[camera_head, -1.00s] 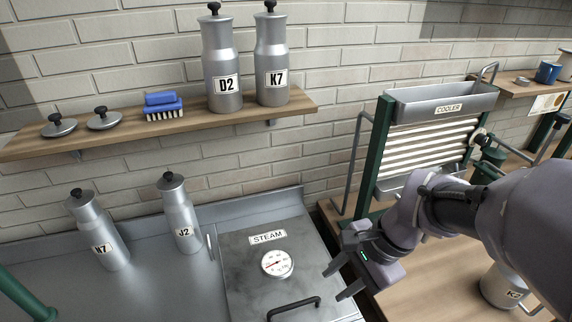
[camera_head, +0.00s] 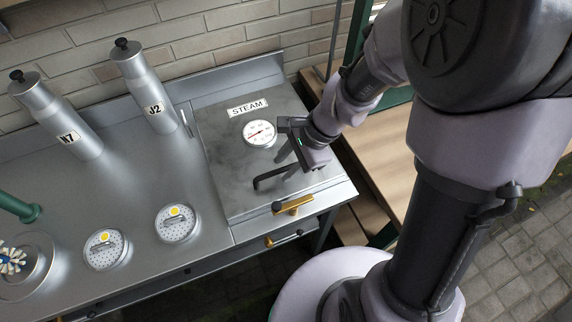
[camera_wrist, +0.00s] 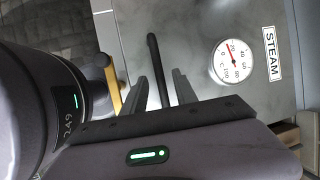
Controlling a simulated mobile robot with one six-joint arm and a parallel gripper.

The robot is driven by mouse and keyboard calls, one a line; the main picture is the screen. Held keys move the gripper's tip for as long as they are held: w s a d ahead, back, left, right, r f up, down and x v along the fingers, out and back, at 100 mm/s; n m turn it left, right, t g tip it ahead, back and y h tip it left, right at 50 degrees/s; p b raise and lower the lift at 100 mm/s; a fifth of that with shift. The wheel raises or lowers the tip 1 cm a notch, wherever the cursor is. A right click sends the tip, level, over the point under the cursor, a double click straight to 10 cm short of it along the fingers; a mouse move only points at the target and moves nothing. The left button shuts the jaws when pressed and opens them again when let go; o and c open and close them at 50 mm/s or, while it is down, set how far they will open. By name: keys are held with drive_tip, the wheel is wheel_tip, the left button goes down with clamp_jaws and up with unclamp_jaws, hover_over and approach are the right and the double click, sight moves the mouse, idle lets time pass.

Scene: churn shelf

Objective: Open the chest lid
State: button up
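The steel chest lid (camera_head: 225,150) is closed and bears a STEAM label (camera_head: 247,107) and a round dial (camera_head: 259,133). A black bar handle (camera_head: 268,178) stands near the lid's front edge. My gripper (camera_head: 286,162) hangs over the lid beside the handle, its fingers pointing down. In the wrist view the two fingertips (camera_wrist: 148,88) are apart, and the black handle (camera_wrist: 154,62) shows between and beyond them. I cannot tell whether the fingers straddle it at its height; they are not closed on it. The dial also shows in the wrist view (camera_wrist: 233,60).
A brass latch with a black knob (camera_head: 292,206) sits at the chest's front edge. Cans N7 (camera_head: 66,124) and J2 (camera_head: 146,90) stand on the counter at the left. Two round perforated covers (camera_head: 177,222) lie on the counter. A wooden bench (camera_head: 378,150) is to the right.

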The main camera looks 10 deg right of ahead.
clamp_jaws()
idle(1.4)
